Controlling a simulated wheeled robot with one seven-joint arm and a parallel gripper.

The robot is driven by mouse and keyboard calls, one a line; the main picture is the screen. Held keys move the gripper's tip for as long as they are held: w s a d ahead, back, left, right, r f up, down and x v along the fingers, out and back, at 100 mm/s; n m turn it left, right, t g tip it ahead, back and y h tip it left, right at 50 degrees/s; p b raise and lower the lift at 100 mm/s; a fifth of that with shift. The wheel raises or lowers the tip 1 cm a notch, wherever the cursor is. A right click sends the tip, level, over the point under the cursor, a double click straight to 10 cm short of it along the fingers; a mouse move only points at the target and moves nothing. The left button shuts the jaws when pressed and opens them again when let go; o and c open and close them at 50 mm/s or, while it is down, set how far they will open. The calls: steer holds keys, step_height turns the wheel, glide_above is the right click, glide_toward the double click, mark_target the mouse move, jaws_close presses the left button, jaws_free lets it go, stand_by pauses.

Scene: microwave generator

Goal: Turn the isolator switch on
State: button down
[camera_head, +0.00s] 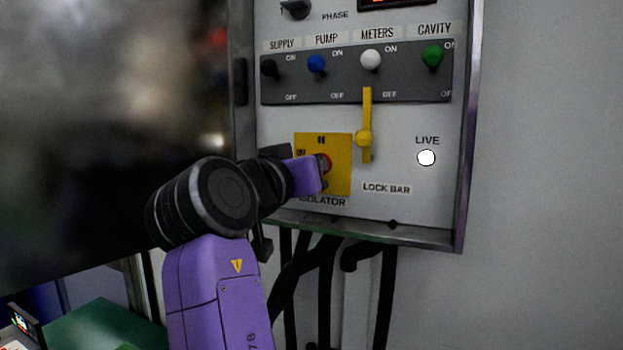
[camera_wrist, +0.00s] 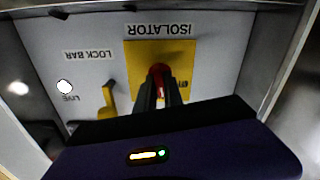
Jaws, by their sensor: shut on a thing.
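The isolator switch is a red knob (camera_head: 324,163) on a yellow plate (camera_head: 340,172), low on the grey control panel. In the wrist view the red knob (camera_wrist: 160,72) sits between the dark fingers of my gripper (camera_wrist: 159,92), which is shut on it. In the head view my gripper (camera_head: 322,172) reaches the plate from the left and covers part of it. The knob's exact angle is hard to make out behind the fingers. The white LIVE lamp (camera_head: 426,158) is right of the switch; it also shows in the wrist view (camera_wrist: 65,87).
A yellow lock bar (camera_head: 366,125) stands upright just right of the plate. Above it is a row of toggles: black (camera_head: 270,68), blue (camera_head: 316,64), white (camera_head: 370,60) and green (camera_head: 432,56). Black cables (camera_head: 385,290) hang below the panel. The panel's right side is clear.

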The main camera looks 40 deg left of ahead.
steer(key=shift+f+m+b, duration=0.15)
steer(key=shift+m+b, duration=0.4)
steer(key=shift+m, duration=0.65)
steer(key=c, duration=1.5)
jaws_free()
steer(key=shift+o, duration=0.2)
steer(key=b+v, duration=0.1)
steer(key=v, duration=0.7)
steer(key=shift+b, duration=0.4)
steer(key=shift+a, duration=0.1)
